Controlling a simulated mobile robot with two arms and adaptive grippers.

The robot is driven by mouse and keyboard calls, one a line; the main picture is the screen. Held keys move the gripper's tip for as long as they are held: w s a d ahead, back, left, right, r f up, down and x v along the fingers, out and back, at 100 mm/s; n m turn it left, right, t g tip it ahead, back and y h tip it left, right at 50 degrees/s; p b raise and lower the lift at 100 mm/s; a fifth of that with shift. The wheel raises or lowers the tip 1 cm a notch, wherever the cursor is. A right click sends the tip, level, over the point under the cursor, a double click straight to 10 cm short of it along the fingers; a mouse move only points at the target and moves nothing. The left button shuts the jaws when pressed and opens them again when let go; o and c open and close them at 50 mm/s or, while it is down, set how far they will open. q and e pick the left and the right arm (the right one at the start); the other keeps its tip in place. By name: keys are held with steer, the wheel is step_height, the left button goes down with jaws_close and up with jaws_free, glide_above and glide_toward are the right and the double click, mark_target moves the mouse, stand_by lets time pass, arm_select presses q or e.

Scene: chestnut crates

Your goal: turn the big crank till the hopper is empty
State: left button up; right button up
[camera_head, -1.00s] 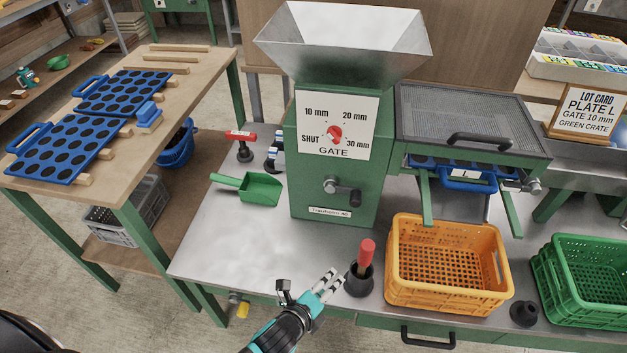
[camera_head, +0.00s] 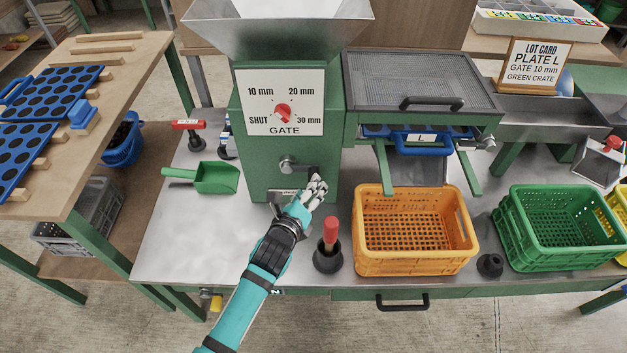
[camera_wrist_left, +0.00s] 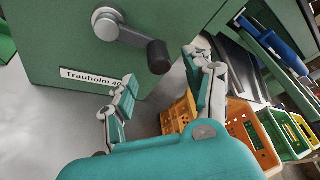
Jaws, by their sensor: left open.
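The big crank (camera_head: 291,165) is on the front of the green machine, below the gate dial (camera_head: 283,112). In the left wrist view the crank's metal hub and dark handle (camera_wrist_left: 158,57) show just beyond the fingers. My left gripper (camera_head: 318,188) is open at the crank handle; in the left wrist view its fingers (camera_wrist_left: 165,85) are spread and hold nothing. I cannot tell whether a finger touches the handle. The metal hopper (camera_head: 275,30) tops the machine; its contents do not show clearly. My right gripper is not in view.
An orange crate (camera_head: 415,262) and a green crate (camera_head: 565,258) stand right of the machine's front. A red-handled tool in a black holder (camera_head: 328,258) stands close to my left arm. A green scoop (camera_head: 215,178) lies at the left. The bench's left front is clear.

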arm_select(q)
steer(key=x, duration=0.5)
jaws_close()
stand_by(0.3)
